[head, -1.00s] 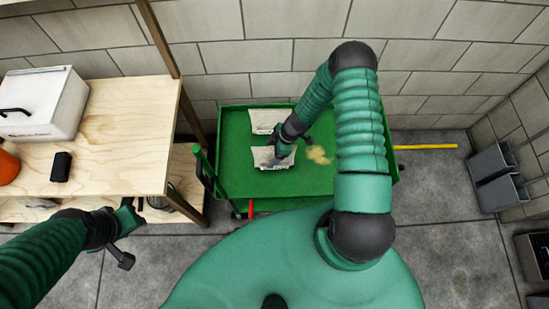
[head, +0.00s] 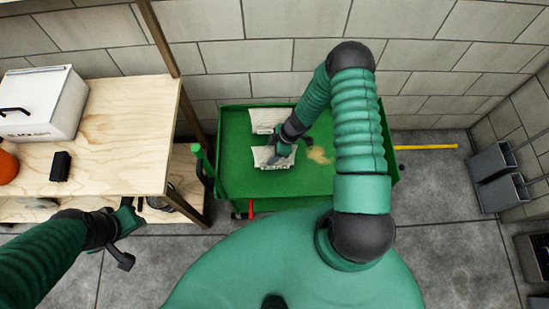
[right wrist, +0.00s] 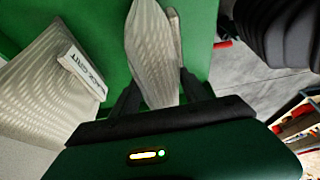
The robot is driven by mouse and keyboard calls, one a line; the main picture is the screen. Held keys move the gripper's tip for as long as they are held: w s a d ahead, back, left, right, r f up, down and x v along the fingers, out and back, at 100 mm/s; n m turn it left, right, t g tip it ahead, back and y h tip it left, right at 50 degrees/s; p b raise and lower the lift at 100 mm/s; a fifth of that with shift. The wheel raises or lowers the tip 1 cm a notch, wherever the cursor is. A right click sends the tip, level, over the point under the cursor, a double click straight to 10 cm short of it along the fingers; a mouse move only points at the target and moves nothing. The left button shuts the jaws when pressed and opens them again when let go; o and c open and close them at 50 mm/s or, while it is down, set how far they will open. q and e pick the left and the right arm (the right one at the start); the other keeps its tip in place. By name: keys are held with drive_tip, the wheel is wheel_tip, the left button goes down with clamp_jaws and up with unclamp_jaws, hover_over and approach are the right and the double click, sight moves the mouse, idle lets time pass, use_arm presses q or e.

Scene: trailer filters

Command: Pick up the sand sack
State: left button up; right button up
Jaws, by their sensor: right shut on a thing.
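Two pale sacks lie in the green trailer bed. My right gripper (head: 279,156) reaches down to the nearer sack (head: 262,153) and is shut on it. In the right wrist view the held sack (right wrist: 152,50) stands pinched between the fingers. The farther sack (head: 268,122) lies just behind it. A sack with a label ending in "GRIT" (right wrist: 55,80) lies at the left of the wrist view. No lettering shows on the held sack. My left gripper (head: 130,218) hangs beside the wooden shelf, away from the sacks; its fingers are too small to read.
The wooden shelf (head: 120,135) stands at left with a white box (head: 45,103). A block wall closes the back.

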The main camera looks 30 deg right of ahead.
drive_tip(key=shift+w, duration=0.1)
clamp_jaws()
drive_tip(key=shift+r, duration=0.1)
drive_tip(key=shift+r, duration=0.15)
